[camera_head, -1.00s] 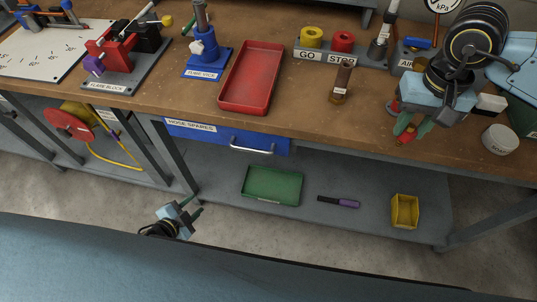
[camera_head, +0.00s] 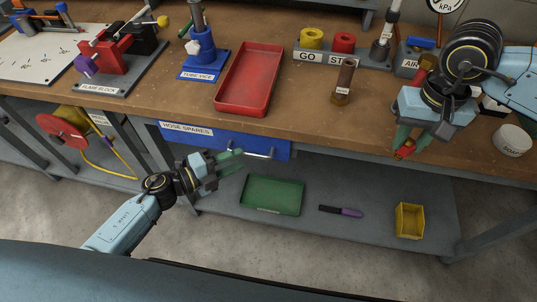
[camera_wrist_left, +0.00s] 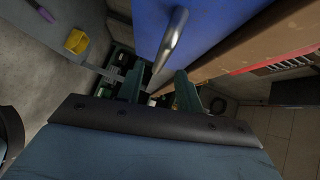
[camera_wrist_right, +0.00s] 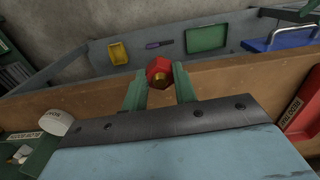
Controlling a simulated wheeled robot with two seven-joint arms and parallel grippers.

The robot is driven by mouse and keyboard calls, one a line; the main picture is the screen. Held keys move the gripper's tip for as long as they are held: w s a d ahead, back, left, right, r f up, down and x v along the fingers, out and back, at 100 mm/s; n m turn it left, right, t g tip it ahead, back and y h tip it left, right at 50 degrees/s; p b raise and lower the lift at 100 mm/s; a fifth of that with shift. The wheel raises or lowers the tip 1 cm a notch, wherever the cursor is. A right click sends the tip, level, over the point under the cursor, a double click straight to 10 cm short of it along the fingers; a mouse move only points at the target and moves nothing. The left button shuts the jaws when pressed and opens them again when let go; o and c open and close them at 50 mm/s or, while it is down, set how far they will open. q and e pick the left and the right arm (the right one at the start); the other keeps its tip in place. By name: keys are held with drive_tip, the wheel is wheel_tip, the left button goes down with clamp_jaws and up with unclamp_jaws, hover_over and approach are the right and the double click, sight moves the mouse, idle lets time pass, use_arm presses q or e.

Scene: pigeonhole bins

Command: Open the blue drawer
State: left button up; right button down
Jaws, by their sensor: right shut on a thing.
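The blue drawer (camera_head: 222,143), labelled HOSE SPARES, sits shut under the bench top. Its metal bar handle (camera_head: 262,154) is partly hidden by my left gripper (camera_head: 240,160). In the left wrist view the handle (camera_wrist_left: 172,38) runs down from the blue drawer front (camera_wrist_left: 215,25) toward the gap between the green fingers of my left gripper (camera_wrist_left: 158,88). These fingers are apart, with nothing between them. My right gripper (camera_head: 401,142) is over the bench's front edge, shut on a red hexagonal fitting with a brass centre (camera_wrist_right: 159,73).
A red tray (camera_head: 249,80) and a brown bottle (camera_head: 343,82) stand on the bench above. A green tray (camera_head: 271,196), a purple-black tool (camera_head: 341,211) and a yellow bin (camera_head: 410,221) are on the lower shelf. A bench leg (camera_head: 158,150) stands left of the drawer.

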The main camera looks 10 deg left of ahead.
use_arm(q)
drive_tip(key=shift+x, duration=2.1)
drive_tip(key=shift+c, duration=0.5)
clamp_jaws()
